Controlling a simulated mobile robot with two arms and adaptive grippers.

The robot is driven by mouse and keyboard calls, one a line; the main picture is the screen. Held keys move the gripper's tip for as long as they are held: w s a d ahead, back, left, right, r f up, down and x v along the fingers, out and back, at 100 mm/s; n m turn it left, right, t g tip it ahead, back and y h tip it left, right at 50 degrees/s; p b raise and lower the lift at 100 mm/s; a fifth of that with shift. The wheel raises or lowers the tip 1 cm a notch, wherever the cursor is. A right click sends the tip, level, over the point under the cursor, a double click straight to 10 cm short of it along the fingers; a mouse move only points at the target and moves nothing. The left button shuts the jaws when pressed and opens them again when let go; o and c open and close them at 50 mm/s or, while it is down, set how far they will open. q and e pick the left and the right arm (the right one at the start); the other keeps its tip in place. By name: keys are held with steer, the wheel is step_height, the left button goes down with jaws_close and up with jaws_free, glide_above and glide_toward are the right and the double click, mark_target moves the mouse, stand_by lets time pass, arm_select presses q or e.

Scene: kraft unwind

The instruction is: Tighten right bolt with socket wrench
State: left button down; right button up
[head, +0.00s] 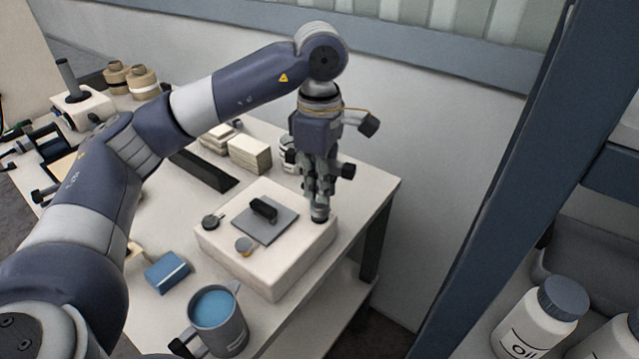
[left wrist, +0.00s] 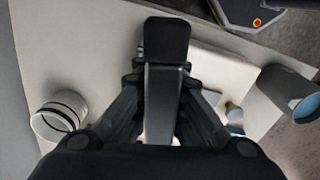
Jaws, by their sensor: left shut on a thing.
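My left gripper (head: 318,180) points down over the right corner of a white block (head: 285,265) on the table. It is shut on the socket wrench (head: 320,212), whose dark and silver lower end is at the block's top right corner. In the left wrist view a grey bar with a black end (left wrist: 166,40) lies between the fingers of my left gripper (left wrist: 160,95). The right bolt is hidden beneath the wrench, so I cannot tell how the socket sits on it. A dark round bolt head (head: 212,221) shows at the block's left. My right gripper is out of view.
A grey mug (head: 232,331), blue box (head: 167,272) and cream blocks (head: 250,153) stand nearby. A shelf with an oil bottle (head: 538,325) is at right.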

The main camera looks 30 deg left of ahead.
arm_select(q)
steer(key=shift+r+p, duration=1.2)
steer(key=shift+r, duration=0.9)
steer(key=shift+f, duration=0.1)
